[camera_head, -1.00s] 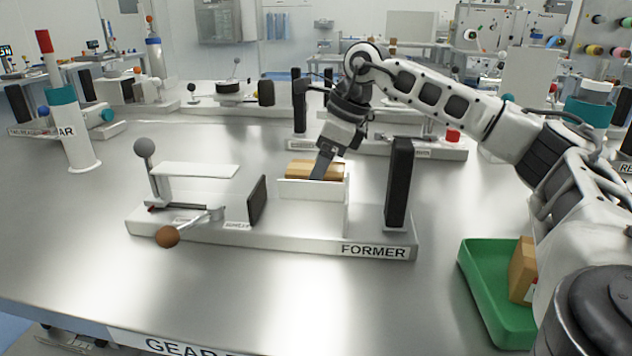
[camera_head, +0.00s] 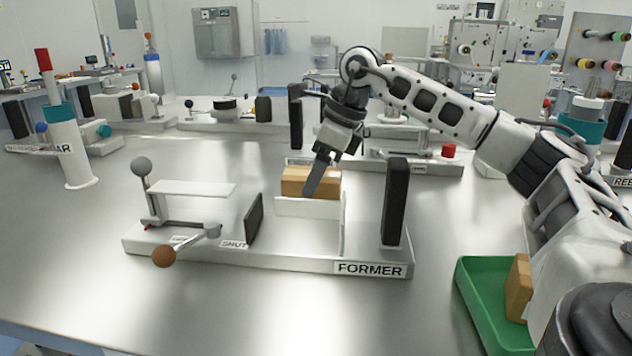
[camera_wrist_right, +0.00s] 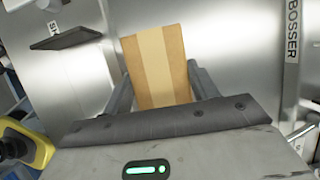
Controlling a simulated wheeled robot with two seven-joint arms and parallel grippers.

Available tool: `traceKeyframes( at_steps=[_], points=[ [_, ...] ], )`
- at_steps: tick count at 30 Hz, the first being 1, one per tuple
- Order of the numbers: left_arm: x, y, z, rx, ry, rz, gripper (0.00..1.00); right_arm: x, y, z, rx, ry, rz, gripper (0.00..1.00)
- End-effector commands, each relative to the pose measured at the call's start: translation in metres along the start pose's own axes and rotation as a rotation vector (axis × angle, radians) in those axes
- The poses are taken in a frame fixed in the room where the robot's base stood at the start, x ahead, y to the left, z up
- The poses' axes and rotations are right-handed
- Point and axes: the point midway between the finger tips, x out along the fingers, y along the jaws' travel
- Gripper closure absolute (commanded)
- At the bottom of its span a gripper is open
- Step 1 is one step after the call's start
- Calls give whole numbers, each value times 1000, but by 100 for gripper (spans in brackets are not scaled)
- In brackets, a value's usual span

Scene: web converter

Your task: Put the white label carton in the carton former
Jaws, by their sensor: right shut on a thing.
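My right gripper (camera_head: 312,190) is shut on a brown carton (camera_head: 297,181) above and behind the low white front wall of the carton former (camera_head: 290,258). In the right wrist view the same carton (camera_wrist_right: 157,65), with a paler tape strip down its middle, sits between the two fingers. I see no white label on the sides that show. The front wall hides part of its lower edge, so I cannot tell whether it touches the former. The left gripper is out of view.
A green tray (camera_head: 470,290) at the front right holds another brown carton (camera_head: 518,287), partly hidden by my arm. A black upright post (camera_head: 396,200) stands right of the former's pocket. A dark paddle (camera_head: 254,219) and a brown-knobbed lever (camera_head: 164,256) are on its left.

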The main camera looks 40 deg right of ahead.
Motion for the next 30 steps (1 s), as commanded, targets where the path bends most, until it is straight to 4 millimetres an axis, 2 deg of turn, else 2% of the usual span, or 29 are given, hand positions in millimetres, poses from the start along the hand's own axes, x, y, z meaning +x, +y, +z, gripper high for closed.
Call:
traceKeyframes(
  at_steps=[2,12,21,25,30],
  points=[
    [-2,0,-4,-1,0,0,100,-17,0,8,-1,-5,-1,70],
    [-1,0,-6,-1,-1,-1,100,-70,55,36,-7,-4,-2,70],
    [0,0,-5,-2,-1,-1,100,-90,114,51,-5,-1,-1,70],
    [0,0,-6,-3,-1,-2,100,-95,129,55,-3,-2,-1,70],
    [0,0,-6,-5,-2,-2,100,-98,138,57,0,-1,0,70]
  ],
)
